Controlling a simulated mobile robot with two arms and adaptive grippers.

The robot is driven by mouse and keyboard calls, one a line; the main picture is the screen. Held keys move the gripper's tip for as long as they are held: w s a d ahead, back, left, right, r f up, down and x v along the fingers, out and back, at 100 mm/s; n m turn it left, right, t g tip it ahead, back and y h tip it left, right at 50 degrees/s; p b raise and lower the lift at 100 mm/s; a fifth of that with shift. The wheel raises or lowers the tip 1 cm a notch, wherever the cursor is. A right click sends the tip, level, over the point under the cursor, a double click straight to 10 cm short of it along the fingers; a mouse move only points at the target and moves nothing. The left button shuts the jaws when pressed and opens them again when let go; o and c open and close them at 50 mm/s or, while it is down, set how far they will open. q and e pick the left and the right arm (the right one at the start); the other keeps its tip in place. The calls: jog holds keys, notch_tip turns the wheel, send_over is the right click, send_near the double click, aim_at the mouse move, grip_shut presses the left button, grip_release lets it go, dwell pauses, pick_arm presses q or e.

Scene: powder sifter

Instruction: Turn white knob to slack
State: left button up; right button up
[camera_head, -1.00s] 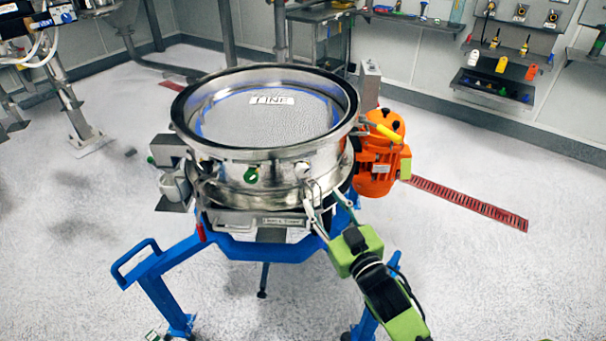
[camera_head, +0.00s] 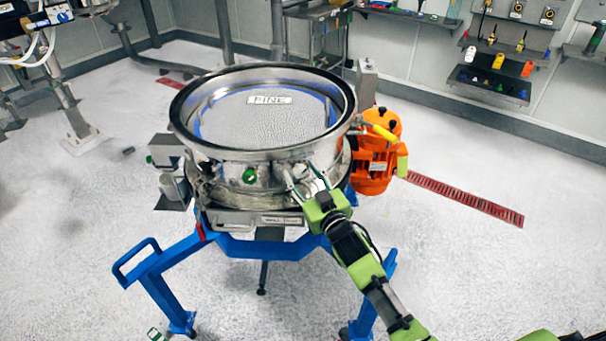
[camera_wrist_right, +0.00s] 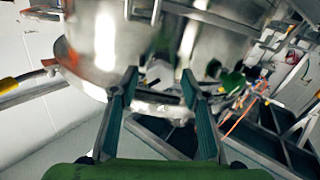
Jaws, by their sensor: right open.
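The round steel sifter (camera_head: 225,168) stands on a blue frame and has a mesh top with a "FINE" label. A green knob (camera_head: 249,175) is on its front side wall. My right gripper (camera_head: 300,169) is open, with its two fingers reaching up to the sifter's wall to the right of the green knob. In the right wrist view the open fingers (camera_wrist_right: 159,75) point at the steel wall, and a blurred small pale and dark part lies between the tips.
An orange motor (camera_head: 377,155) with a yellow handle is at the sifter's right. The blue frame (camera_head: 145,270) stands on a pale floor with free room around it. Wall shelves with coloured parts (camera_head: 497,61) are at the back right.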

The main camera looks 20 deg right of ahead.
jog(key=c, duration=1.1)
jog(key=shift+n, duration=0.3)
jog(key=n, duration=0.3)
jog(key=shift+a+n, duration=0.1)
jog(key=shift+n, duration=0.2)
jog(key=n, duration=0.4)
jog(key=shift+f, duration=0.1)
jog(key=n, duration=0.5)
jog(key=shift+a, duration=0.1)
jog(key=n, duration=0.4)
jog(key=shift+f+n+b, duration=0.15)
jog(key=shift+n+b, duration=0.15)
